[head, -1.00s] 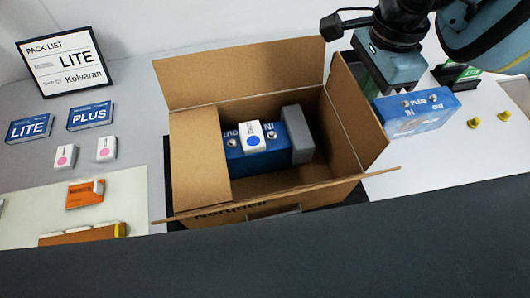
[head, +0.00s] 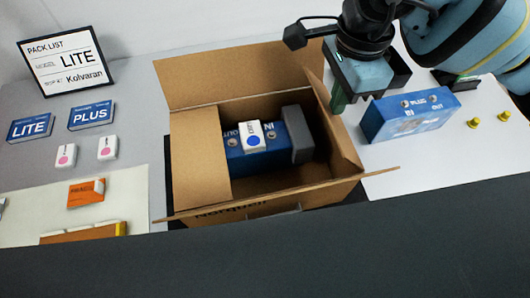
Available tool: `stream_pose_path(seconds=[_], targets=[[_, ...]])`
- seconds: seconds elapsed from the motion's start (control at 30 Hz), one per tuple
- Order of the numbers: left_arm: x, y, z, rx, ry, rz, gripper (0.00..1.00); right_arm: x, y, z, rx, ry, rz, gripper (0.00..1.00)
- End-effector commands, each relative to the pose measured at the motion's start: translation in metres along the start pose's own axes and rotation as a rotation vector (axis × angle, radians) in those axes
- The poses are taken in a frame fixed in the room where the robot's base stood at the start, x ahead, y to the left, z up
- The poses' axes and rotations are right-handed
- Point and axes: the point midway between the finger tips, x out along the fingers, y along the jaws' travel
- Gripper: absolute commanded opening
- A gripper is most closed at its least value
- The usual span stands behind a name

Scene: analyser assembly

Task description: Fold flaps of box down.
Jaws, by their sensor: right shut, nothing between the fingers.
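The open cardboard box (head: 262,208) stands in the middle of the head view. Its back flap (head: 235,75) stands up. Its left flap (head: 200,155) lies folded inward over the left part of the opening. Its right flap (head: 340,135) is raised and leans inward. The front flap (head: 375,173) shows nearly edge-on along the near rim. My right gripper (head: 339,102) is shut and empty, its green fingertips at the outer side of the right flap; I cannot tell whether they touch. My left gripper is out of view.
Inside the box are a blue unit (head: 245,160), a white piece (head: 250,134) and a grey block (head: 298,135). A blue PLUS box (head: 410,113) stands close on the right, with yellow pegs (head: 503,116) beyond. Left are LITE (head: 30,127) and PLUS (head: 91,115) boxes and a pack-list sign (head: 66,64).

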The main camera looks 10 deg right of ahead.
Motion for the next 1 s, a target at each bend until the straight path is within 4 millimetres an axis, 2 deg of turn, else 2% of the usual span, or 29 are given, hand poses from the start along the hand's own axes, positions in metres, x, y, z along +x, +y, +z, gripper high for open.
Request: stream_pose_path(seconds=[0.1,0.37,0.7,0.87,1.0], targets=[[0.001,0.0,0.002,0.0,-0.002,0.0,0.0,0.004,0.0,0.009,-0.001,-0.001,0.001,0.0],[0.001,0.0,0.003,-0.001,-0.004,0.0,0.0,0.005,0.0,0.012,0.0,0.0,0.001,0.0],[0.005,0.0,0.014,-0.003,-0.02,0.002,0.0,0.022,0.0,0.031,-0.001,0.0,0.002,0.0],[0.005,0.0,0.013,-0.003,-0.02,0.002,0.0,0.021,0.0,0.032,0.001,0.0,0.0,0.0],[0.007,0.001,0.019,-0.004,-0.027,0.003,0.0,0.028,0.0,0.035,-0.001,0.0,0.003,0.0]])
